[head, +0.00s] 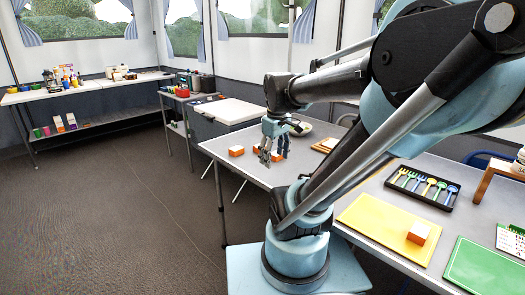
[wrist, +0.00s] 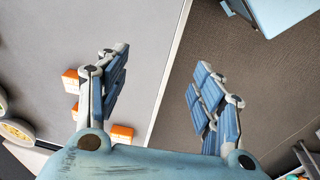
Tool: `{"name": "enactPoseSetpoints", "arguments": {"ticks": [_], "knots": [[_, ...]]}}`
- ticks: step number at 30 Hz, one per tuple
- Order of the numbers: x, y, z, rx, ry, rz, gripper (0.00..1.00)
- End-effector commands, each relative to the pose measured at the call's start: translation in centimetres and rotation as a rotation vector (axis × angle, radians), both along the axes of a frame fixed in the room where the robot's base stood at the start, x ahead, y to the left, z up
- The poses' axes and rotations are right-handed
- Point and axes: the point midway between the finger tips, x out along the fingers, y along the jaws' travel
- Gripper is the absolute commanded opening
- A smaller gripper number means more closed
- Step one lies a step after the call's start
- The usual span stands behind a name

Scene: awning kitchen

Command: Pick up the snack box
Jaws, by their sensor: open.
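Several small orange boxes with white on them could be the snack box; I cannot tell which one is meant. In the head view one orange box (head: 236,151) sits near the table's left edge, and others (head: 277,156) are partly hidden behind my gripper (head: 273,153). Another orange and white box (head: 418,233) rests on a yellow board. In the wrist view, orange boxes (wrist: 70,82) lie left of and behind the left finger, with one box (wrist: 122,132) beside its base. My gripper (wrist: 160,65) is open and empty, its fingers spanning the table edge.
The grey table (head: 330,160) carries the yellow board (head: 375,225), a black tray (head: 424,187) of colourful utensils and a green board (head: 485,268). A white-lidded chest (head: 228,111) stands behind. Open floor (head: 130,200) lies to the left.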

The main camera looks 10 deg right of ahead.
Motion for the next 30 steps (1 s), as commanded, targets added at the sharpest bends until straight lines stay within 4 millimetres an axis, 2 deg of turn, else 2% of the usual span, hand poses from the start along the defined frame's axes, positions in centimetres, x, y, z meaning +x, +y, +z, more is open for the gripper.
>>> {"name": "enactPoseSetpoints", "arguments": {"ticks": [1, 6, 15, 24, 30], "knots": [[1.5, 0.0, 1.1, -0.01, 0.007, 0.067, 0.61], [6.1, 0.0, 3.8, -0.04, 0.031, 0.316, 0.61], [14.8, -0.1, 7.0, -0.08, 0.072, 0.76, 0.61], [23.8, -0.2, 8.2, -0.101, 0.102, 1.197, 0.61], [27.8, -0.2, 8.1, -0.104, 0.114, 1.403, 0.61]]}}
